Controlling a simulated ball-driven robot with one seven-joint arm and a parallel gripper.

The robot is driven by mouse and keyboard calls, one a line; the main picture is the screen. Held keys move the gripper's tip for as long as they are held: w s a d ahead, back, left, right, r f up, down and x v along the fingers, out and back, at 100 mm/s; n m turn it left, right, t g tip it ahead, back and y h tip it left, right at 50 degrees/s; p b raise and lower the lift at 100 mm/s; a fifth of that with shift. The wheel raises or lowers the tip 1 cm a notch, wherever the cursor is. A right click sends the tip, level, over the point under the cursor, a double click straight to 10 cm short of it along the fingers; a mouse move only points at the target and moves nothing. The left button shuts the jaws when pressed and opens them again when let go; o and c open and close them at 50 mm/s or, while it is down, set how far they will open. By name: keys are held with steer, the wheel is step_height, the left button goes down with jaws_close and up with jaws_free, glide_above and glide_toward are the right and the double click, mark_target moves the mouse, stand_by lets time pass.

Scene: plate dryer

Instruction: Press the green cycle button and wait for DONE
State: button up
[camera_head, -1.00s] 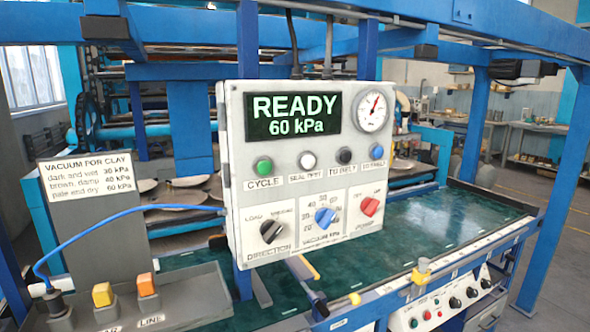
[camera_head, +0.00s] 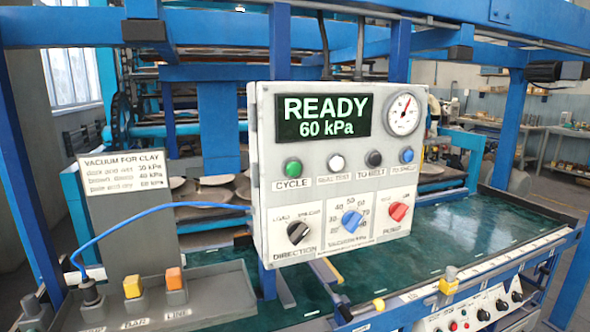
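The grey control box (camera_head: 262,225) faces me near the middle of the head view. Its dark display (camera_head: 323,115) reads READY and 60 kPa in light green letters. The green CYCLE button (camera_head: 293,168) is at the left end of the button row below the display. The white, black and blue buttons stand to its right. A round gauge (camera_head: 403,113) is at the box's top right. My gripper is not in view, and nothing covers the button.
Below the buttons are a black DIRECTION knob (camera_head: 298,232), a blue vacuum knob (camera_head: 351,221) and a red pump knob (camera_head: 398,211). A blue cable (camera_head: 150,212) arcs at the left by a clay vacuum sign (camera_head: 125,172). Blue frame posts (camera_head: 506,135) stand around a green belt (camera_head: 470,215).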

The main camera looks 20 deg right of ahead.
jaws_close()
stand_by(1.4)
